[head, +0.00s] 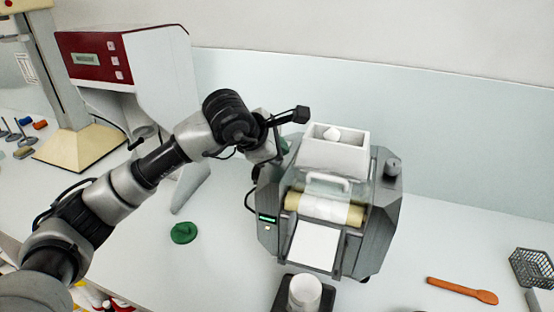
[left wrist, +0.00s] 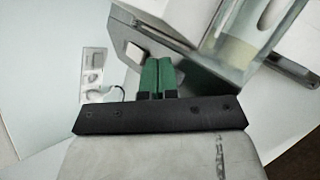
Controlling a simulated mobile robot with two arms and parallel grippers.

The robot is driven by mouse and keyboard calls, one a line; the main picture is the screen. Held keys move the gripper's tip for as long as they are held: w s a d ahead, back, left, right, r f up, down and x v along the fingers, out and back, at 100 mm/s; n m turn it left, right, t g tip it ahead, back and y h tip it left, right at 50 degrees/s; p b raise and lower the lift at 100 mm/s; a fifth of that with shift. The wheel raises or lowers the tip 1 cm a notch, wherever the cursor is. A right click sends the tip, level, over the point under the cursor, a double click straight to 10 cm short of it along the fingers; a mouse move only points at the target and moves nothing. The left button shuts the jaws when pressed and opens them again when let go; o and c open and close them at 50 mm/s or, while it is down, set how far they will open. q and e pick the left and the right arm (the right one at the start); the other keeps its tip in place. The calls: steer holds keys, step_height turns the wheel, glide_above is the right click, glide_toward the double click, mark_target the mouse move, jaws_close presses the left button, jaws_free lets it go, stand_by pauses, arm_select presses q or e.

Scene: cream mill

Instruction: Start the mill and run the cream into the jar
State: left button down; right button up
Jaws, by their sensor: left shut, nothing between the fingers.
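The mill (head: 384,215) is a grey machine with cream-coloured rollers (head: 325,209) under a clear guard. A white hopper (head: 333,155) with a white lump inside sits on top. A white apron (head: 317,245) slopes down its front. The white jar (head: 305,291) stands below the apron on a dark stand. My left gripper (head: 285,147) is behind the mill's upper left side, partly hidden by my own arm. In the left wrist view its green fingers (left wrist: 158,66) are shut and empty, close to the mill's side panel; I cannot tell whether they touch it. My right gripper is out of view.
A red and white machine (head: 155,65) stands at the back left. A green lump (head: 184,232) lies on the bench left of the mill. An orange spatula (head: 463,291) and a wire basket (head: 534,268) are at the right. The bench between mill and spatula is clear.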

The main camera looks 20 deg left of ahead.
arm_select(q)
steer(key=shift+f+b, duration=0.25)
steer(key=shift+b, duration=0.1)
steer(key=shift+r, duration=0.15)
stand_by(0.5)
steer(key=shift+r, duration=0.65)
steer(key=shift+r+p, duration=0.1)
steer(key=shift+p, duration=0.2)
steer(key=shift+r+p, duration=1.1)
steer(key=shift+r, duration=1.35)
steer(key=shift+f, duration=0.1)
